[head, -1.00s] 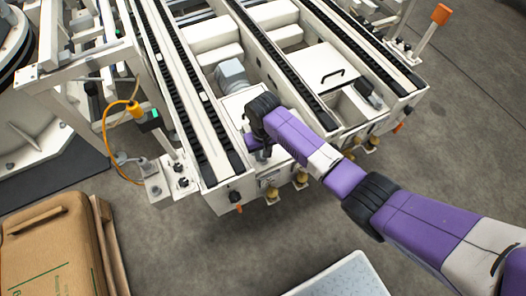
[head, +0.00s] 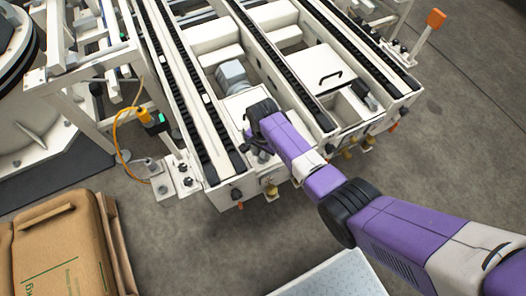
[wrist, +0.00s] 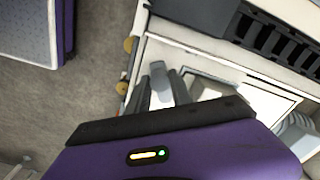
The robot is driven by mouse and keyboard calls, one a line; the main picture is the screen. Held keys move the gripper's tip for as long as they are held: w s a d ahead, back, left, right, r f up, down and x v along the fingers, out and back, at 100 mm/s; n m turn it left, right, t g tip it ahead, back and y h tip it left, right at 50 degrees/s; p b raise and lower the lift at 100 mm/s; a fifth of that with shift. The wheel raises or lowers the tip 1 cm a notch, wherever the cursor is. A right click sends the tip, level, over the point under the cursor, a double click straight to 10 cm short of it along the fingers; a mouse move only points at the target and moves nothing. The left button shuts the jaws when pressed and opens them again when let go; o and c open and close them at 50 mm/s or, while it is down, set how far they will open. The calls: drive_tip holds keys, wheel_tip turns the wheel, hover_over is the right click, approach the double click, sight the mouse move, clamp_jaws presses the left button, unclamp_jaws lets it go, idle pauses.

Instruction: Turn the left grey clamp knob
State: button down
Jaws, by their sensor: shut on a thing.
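My gripper (head: 260,152) is at the front end of the white conveyor frame (head: 225,191), low beside the black chain track. It is mostly hidden under my wrist in the head view. In the wrist view, my gripper's two grey fingers (wrist: 161,88) point away from the purple wrist housing, with a light grey piece (wrist: 159,82) between them. The fingers are shut on this piece, which appears to be the left grey clamp knob. The fingers cover much of it, so its turn angle cannot be told.
A grey motor (head: 232,74) sits behind my wrist between the chain tracks. An orange cable (head: 121,130) and a white bracket (head: 177,183) stand to the left. Cardboard boxes (head: 62,245) and a pale speckled panel (head: 330,279) lie in front. Grey floor between them is clear.

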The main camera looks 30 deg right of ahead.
sight(263, 155)
drive_tip(key=m+p, duration=0.1)
drive_tip(key=m, duration=0.5)
idle(0.6)
drive_tip(key=c, duration=1.1)
unclamp_jaws()
drive_tip(key=shift+c, duration=0.2)
drive_tip(key=shift+r, duration=0.1)
wheel_tip(263, 155, up, 8)
drive_tip(key=shift+f+p, duration=0.2)
drive_tip(key=shift+p, duration=0.7)
